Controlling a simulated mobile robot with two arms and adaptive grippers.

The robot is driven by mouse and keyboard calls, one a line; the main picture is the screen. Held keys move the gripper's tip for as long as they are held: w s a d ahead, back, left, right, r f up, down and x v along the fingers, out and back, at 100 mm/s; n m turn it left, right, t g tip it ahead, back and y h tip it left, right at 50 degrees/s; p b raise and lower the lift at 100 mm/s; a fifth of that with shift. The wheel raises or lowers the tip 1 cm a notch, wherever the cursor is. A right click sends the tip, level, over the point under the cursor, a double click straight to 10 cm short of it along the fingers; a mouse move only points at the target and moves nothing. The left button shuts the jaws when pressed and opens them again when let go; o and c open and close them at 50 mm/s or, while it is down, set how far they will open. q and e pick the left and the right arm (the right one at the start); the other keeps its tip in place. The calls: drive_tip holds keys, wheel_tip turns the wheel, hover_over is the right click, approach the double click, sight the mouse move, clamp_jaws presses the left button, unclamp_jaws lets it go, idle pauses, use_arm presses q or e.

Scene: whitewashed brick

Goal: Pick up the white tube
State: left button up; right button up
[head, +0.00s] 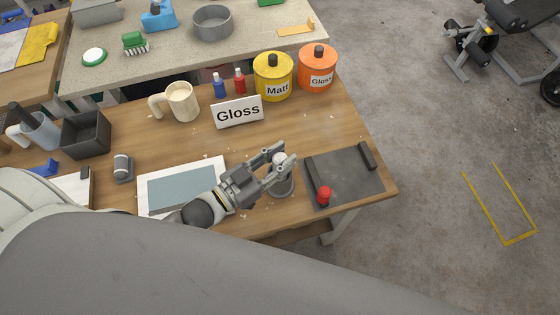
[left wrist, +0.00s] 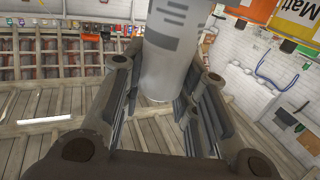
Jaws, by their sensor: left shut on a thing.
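The white tube (left wrist: 172,45) with grey printed marks stands between the fingers in the left wrist view. In the head view its pale top (head: 279,158) shows between the fingertips of my left gripper (head: 282,164). The left gripper is shut on the tube, near the table's front edge. A round grey piece (head: 283,187) shows just below the fingers; I cannot tell whether the tube touches it. The fingers hide part of the tube. My right gripper is not in view.
A white-framed panel (head: 155,205) lies to the left. Behind stand a "Gloss" sign (head: 238,112), a yellow can (head: 273,78), an orange can (head: 317,68) and a cream mug (head: 182,102).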

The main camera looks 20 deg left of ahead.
use_arm(q)
wheel_tip(320, 180, up, 10)
drive_tip(key=shift+f+b, duration=0.1)
drive_tip(key=shift+b, duration=0.2)
idle(0.4)
idle(0.4)
